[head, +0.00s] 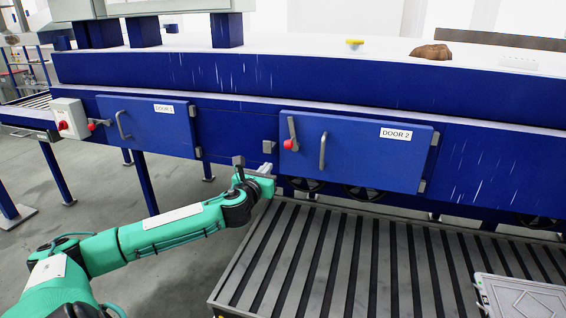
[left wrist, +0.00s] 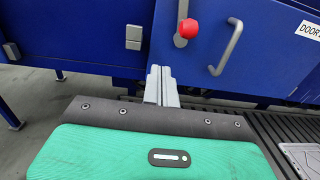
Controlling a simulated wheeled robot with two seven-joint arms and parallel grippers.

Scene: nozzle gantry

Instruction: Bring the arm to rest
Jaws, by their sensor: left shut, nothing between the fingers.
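My left arm comes in from the lower left, green with black joints. Its gripper (head: 265,169) is in front of the blue gantry body, left of and below the red-knobbed lever (head: 291,135) of the door labelled DOOR 2 (head: 358,152). In the left wrist view the two grey fingers (left wrist: 160,76) are together with nothing between them. They point at the blue front, just below the red ball (left wrist: 188,28) of the lever. They appear apart from the door and lever. My right gripper is not in view.
A second door (head: 150,125) with a handle and red-knobbed lever is on the left; both doors look closed. A white switch box (head: 70,118) is at far left. A dark slatted platform (head: 330,255) lies below. A yellow part (head: 354,44) and brown lump (head: 430,52) are on top.

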